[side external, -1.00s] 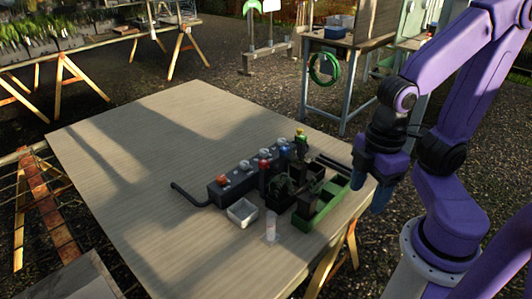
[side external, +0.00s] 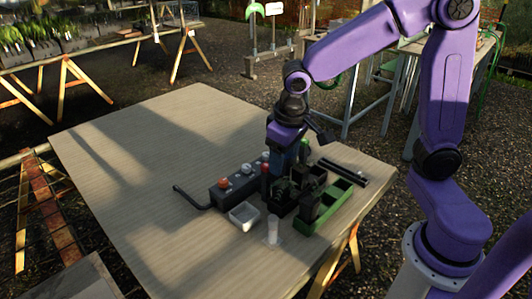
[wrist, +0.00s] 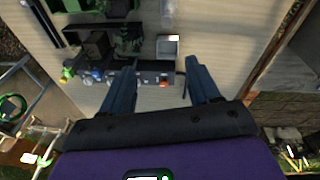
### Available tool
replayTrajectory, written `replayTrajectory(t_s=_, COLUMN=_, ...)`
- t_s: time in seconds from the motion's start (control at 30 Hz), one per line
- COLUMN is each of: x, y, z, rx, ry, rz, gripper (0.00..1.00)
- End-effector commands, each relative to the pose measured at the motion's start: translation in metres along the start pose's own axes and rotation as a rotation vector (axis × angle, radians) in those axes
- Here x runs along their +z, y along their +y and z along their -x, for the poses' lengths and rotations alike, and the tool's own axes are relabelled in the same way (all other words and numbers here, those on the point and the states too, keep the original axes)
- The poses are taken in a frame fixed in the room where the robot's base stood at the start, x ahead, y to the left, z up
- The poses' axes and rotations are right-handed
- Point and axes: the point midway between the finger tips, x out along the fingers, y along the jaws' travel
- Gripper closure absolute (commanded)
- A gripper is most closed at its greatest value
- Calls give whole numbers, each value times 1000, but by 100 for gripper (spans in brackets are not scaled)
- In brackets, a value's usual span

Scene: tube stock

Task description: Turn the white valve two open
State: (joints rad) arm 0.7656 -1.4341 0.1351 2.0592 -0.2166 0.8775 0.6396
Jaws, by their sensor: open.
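The valve block (side external: 236,185) is a dark bar with a row of coloured knobs, lying on the table. An orange-red knob (side external: 224,183) is at its near left end, and a white-topped valve (side external: 246,168) is beside it. Another pale knob (side external: 265,156) is partly covered by my gripper. In the wrist view the block (wrist: 152,76) lies ahead between and beyond my fingers, with the orange knob (wrist: 163,79) between them. My gripper (side external: 283,165) points down above the far part of the block, open and empty. The knobs' exact turn is too small to tell.
A green tray (side external: 325,210) and dark holders stand right of the block. A small white box (side external: 243,216) and a clear tube (side external: 272,230) stand in front. A dark pipe bends from the block's left end. The table's left side is clear.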

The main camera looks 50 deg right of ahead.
Motion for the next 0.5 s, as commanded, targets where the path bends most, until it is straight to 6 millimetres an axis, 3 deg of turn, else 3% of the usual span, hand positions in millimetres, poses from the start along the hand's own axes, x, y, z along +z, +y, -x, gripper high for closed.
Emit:
replayTrajectory(t_s=0.03, x=-25, y=10, z=-10, rx=23, ry=6, rz=-110, gripper=39)
replayTrajectory(t_s=0.1, x=-55, y=27, z=-22, rx=52, ry=22, rz=-262, gripper=39)
replayTrajectory(t_s=0.3, x=-129, y=91, z=-62, rx=134, ry=76, rz=-682, gripper=39)
replayTrajectory(t_s=0.5, x=-168, y=153, z=-96, rx=193, ry=129, rz=-995, gripper=39)
